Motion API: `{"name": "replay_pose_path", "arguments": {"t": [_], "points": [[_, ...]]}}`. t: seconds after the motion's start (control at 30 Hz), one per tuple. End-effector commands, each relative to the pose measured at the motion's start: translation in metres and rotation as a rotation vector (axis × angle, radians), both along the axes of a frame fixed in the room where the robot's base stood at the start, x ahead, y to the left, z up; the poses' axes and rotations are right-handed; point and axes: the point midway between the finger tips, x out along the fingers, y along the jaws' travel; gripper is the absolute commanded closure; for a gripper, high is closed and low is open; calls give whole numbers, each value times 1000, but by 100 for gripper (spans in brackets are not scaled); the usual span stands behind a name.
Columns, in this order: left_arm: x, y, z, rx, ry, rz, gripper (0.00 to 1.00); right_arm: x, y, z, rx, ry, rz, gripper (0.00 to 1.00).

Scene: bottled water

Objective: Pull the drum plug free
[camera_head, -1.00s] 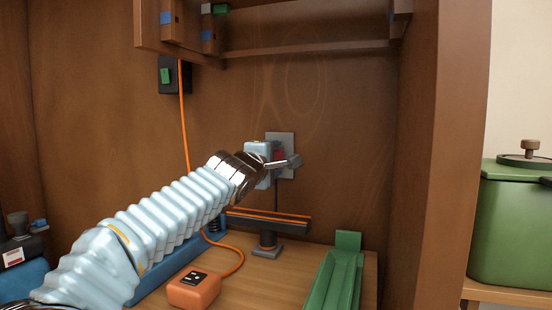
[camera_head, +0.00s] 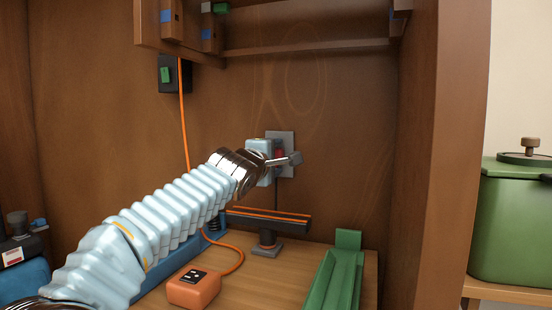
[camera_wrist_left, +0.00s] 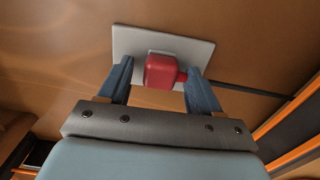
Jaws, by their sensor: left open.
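A red plug (camera_wrist_left: 160,72) sits in a pale wall plate (camera_wrist_left: 190,50) in the left wrist view. A dark cord runs from the plug's side towards the right. My left gripper (camera_wrist_left: 160,80) is open, with one blue finger on each side of the plug; gaps show between the fingers and the plug. In the head view the gripper (camera_head: 281,157) is at the wall plate (camera_head: 288,138), and only a bit of the red plug (camera_head: 280,148) shows behind it. My right gripper is not in view.
A black outlet box (camera_head: 168,75) with an orange cord (camera_head: 183,120) is on the back wall. An orange box (camera_head: 194,290), a dark bar on a stand (camera_head: 268,222) and a green tray (camera_head: 347,240) are on the desk. A shelf (camera_head: 300,47) overhangs above.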

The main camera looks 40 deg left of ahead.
Motion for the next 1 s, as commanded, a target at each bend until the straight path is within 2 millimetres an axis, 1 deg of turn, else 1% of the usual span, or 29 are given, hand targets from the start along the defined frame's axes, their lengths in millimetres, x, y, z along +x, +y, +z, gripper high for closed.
{"name": "replay_pose_path", "arguments": {"t": [0.07,0.57,1.0], "points": [[0,0,-1,0,0,-1,36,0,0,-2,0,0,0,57],[0,0,0,1,0,-1,36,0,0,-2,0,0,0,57],[0,0,-1,1,1,-1,36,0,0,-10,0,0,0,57]]}}
